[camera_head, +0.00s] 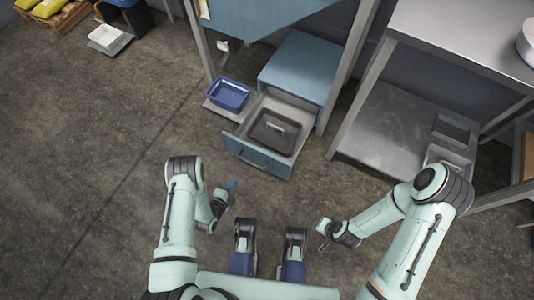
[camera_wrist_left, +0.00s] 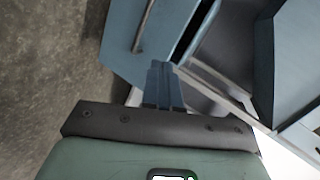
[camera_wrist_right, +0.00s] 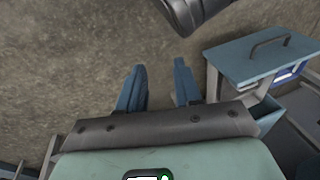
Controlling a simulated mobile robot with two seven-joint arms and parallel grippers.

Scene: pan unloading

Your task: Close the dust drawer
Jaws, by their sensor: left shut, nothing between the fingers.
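The dust drawer (camera_head: 257,160) is pulled out from a blue cabinet (camera_head: 298,68) under the blue machine. Its blue front with a bar handle faces me, and a dark grey pan (camera_head: 272,133) lies inside. My left gripper (camera_head: 232,185) is shut and empty, low in front of the drawer's left part. In the left wrist view the closed fingertips (camera_wrist_left: 159,68) are by the drawer front (camera_wrist_left: 122,42); I cannot tell whether they touch it. My right gripper (camera_wrist_right: 158,72) is open and empty, over the floor. The drawer front (camera_wrist_right: 258,60) shows at right in the right wrist view.
A blue tray (camera_head: 229,94) sits on a low shelf left of the cabinet. A steel table (camera_head: 465,40) with a lower shelf (camera_head: 385,135) stands at right.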

